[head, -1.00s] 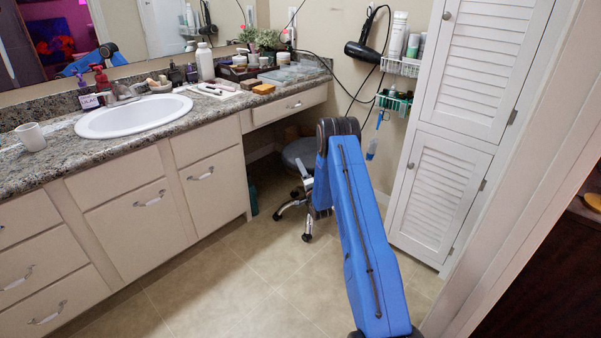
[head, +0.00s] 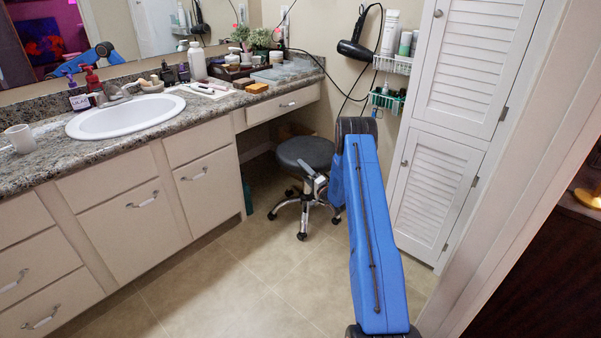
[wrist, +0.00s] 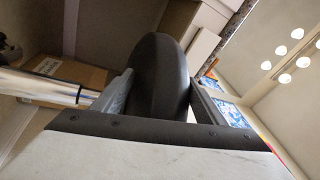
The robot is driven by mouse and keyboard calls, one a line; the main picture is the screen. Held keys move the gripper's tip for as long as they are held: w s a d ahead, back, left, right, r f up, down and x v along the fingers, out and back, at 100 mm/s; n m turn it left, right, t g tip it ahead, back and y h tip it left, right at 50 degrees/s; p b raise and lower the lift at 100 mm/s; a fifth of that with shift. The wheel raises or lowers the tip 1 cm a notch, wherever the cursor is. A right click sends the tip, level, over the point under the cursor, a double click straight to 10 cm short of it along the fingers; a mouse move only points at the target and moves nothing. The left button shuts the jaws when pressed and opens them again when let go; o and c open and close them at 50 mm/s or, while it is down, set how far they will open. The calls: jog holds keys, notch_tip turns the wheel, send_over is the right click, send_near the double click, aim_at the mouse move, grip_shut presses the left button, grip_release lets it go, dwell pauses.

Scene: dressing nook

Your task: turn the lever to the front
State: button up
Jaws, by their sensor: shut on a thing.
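My gripper (head: 314,178) is at the front right edge of the dark round stool seat (head: 302,151), partly hidden by my blue arm. In the wrist view my gripper (wrist: 160,98) has one grey finger on each side of a dark, rounded rim, which looks like the seat (wrist: 158,70), and is shut on it. The chrome stool column (wrist: 40,87) is at the left of that view. I cannot make out a lever between the fingers. A faucet (head: 117,95) stands behind the white sink basin (head: 125,117), well away from my gripper.
The granite counter (head: 50,163) runs along the left above cream drawers, with bottles and boxes on top. The white louvered cabinet (head: 437,190) and door frame stand close on the right. A hair dryer (head: 352,48) hangs on the wall. The tiled floor before the stool is clear.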

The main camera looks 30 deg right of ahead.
jog(key=o, duration=1.5)
jog(key=v, duration=1.7)
jog(key=shift+s, duration=0.15)
jog(key=shift+f, duration=0.1)
